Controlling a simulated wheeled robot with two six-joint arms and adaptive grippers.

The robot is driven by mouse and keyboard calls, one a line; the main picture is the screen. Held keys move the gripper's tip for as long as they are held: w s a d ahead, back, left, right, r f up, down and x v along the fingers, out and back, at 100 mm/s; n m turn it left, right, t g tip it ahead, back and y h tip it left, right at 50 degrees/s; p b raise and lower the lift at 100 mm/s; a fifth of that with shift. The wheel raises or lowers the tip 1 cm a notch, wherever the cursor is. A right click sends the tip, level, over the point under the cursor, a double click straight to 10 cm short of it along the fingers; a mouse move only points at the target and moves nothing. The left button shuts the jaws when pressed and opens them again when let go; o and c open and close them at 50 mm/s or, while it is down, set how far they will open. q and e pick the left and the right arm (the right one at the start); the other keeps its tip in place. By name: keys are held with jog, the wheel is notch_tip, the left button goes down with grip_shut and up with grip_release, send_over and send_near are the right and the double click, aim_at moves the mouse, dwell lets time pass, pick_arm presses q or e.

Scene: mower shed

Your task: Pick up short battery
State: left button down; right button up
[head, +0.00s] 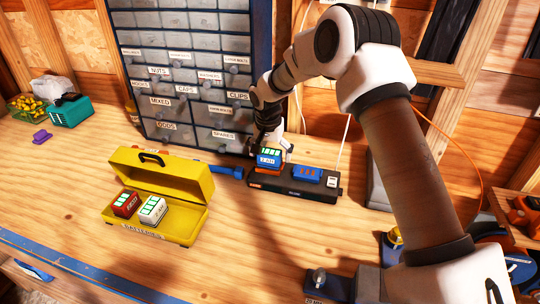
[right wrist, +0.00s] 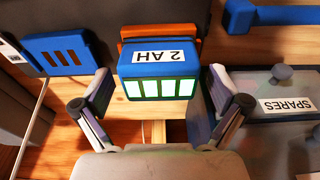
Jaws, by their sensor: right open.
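A blue battery (head: 269,158) with a white label and lit green bars sits upright on the left end of the black charger (head: 322,196). In the right wrist view the battery (right wrist: 160,76) reads "2 AH" and has orange behind it. My right gripper (head: 268,138) is above and behind the battery. In the right wrist view its two fingers (right wrist: 161,92) are spread on either side of the battery, with gaps. A red battery (head: 126,204) and a white battery (head: 152,209) stand in the open yellow box (head: 190,224). My left gripper is out of view.
A labelled drawer cabinet (head: 185,65) stands close behind the charger. A second, empty-looking blue slot (head: 307,174) is on the charger. A blue tool handle (head: 226,171) lies left of the charger. The bench (head: 250,250) is clear in front.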

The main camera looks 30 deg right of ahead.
aim_at(270, 150)
jog(key=shift+s+a+r, duration=0.1)
jog(key=shift+a+r, duration=0.05)
jog(key=shift+r, duration=0.05)
jog(key=shift+s+a+r, duration=0.15)
jog(key=shift+s, duration=0.05)
jog(key=c, duration=1.4)
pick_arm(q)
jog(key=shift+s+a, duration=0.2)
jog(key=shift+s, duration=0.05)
pick_arm(e)
jog(key=shift+o, duration=0.2)
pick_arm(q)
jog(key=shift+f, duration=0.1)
